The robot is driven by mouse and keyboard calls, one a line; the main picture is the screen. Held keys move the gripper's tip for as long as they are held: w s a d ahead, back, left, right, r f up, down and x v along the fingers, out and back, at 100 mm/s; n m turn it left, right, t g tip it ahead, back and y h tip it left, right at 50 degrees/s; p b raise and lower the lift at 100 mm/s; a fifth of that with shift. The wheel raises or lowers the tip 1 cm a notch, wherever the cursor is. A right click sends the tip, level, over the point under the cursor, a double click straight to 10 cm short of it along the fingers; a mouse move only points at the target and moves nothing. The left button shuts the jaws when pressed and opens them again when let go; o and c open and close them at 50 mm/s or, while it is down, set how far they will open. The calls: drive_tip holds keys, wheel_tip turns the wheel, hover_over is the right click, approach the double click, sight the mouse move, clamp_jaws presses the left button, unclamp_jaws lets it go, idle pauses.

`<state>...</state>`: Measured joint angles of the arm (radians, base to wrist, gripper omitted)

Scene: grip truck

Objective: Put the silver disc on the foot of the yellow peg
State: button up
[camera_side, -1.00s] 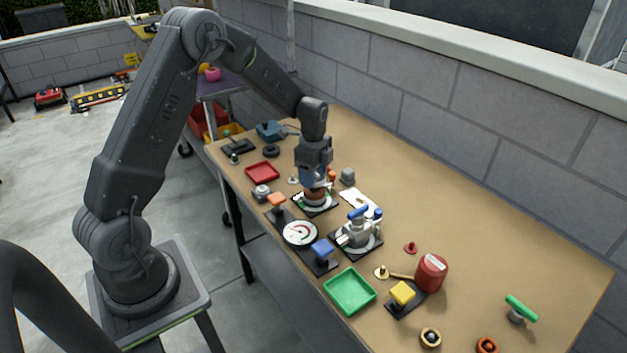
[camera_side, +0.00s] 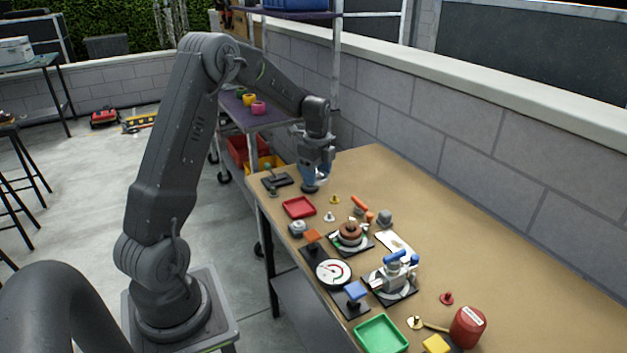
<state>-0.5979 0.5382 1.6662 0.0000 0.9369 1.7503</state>
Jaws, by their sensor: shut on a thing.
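My gripper (camera_side: 312,180) points down at the far end of the table. Its jaws are shut on a dark round thing (camera_side: 309,189) low at the tabletop, and their tips are hard to make out. A small yellow, brass-coloured peg (camera_side: 334,199) with a flat round foot stands to the right of my gripper. Another such peg (camera_side: 415,322) stands near the green tray. A small silver piece (camera_side: 329,217) with a round foot stands just in front of the first peg. I cannot tell which piece is the silver disc.
A red tray (camera_side: 299,207), a dial gauge (camera_side: 333,273), a fixture with a brown round part (camera_side: 350,236), a blue-handled clamp (camera_side: 394,276) and a green tray (camera_side: 382,335) crowd the near side. A black tool (camera_side: 277,180) lies left of my gripper. The wall side is clearer.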

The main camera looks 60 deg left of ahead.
drive_tip(key=w+a+f, duration=0.2)
drive_tip(key=w, duration=0.1)
drive_tip(key=w+a+f, duration=0.2)
drive_tip(key=w, duration=0.1)
drive_tip(key=w+a+f, duration=0.2)
drive_tip(key=w, duration=0.2)
drive_tip(key=shift+a+f, duration=0.2)
drive_tip(key=shift+a, duration=0.2)
drive_tip(key=shift+f, duration=2.45)
drive_tip(key=shift+f, duration=0.2)
drive_tip(key=shift+f, duration=0.35)
drive_tip(key=shift+f, duration=0.95)
drive_tip(key=o, duration=1.3)
drive_tip(key=shift+c, duration=0.2)
drive_tip(key=shift+r, duration=3.75)
